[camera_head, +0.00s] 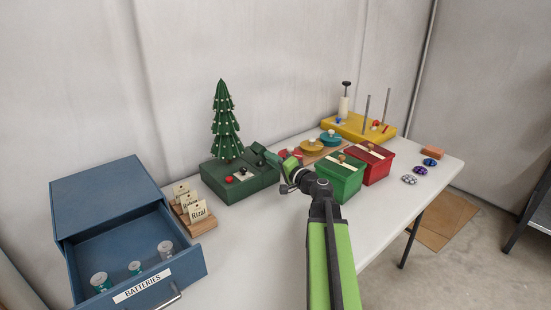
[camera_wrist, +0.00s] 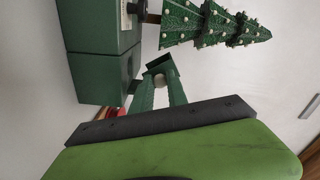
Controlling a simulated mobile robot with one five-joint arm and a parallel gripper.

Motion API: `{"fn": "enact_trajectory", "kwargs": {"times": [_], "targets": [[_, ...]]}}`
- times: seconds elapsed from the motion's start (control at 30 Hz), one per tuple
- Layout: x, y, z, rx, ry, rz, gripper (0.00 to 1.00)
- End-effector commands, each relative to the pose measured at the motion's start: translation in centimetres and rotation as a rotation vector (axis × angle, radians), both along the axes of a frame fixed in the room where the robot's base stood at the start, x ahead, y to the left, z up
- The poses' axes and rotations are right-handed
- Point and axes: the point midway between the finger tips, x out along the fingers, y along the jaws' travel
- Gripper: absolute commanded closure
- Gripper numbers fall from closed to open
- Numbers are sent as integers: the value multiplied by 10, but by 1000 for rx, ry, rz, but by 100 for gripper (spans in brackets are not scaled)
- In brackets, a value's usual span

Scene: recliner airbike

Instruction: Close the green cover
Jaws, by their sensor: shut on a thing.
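I cannot tell what that knob belongs to. The green box is not visible there.
A red box (camera_head: 371,168) stands close beside the green box. A blue drawer unit (camera_head: 100,200) stands open at the left.

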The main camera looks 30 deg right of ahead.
Motion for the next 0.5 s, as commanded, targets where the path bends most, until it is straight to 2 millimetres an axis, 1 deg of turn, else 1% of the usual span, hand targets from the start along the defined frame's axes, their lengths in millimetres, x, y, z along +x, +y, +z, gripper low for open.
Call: {"fn": "enact_trajectory", "kwargs": {"times": [0.03, 0.2, 0.5], "targets": [[0, 1, -3, -38, -4, 1, 100], [1, 4, -7, -158, -19, 2, 100], [1, 5, -10, -289, -34, 2, 100]]}}
